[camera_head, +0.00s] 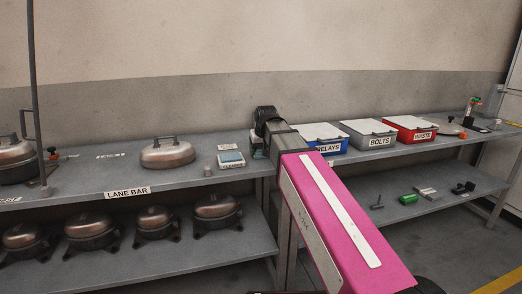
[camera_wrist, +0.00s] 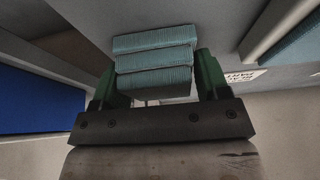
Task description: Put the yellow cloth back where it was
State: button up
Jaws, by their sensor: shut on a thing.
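No yellow cloth shows in either view. In the wrist view my gripper (camera_wrist: 155,75) is shut on a folded, ribbed teal cloth (camera_wrist: 153,58), gripped between its two green fingers. In the head view my gripper (camera_head: 259,151) is low over the bench top, left of the blue bin, mostly hidden behind my arm. Whether the held cloth touches the bench cannot be told. A small white tray (camera_head: 232,164) with a blue-teal top stands on the bench just left of my gripper.
A blue relays bin (camera_head: 335,147), a grey bolts bin (camera_head: 379,143) and a red waste bin (camera_head: 424,137) stand right of my gripper. A compressor shell (camera_head: 167,153) and a small grey cylinder (camera_head: 207,171) sit to the left. Several compressors fill the lower shelf.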

jog(key=shift+f, duration=0.1)
jog(key=o, duration=0.9)
jog(key=v, duration=1.2)
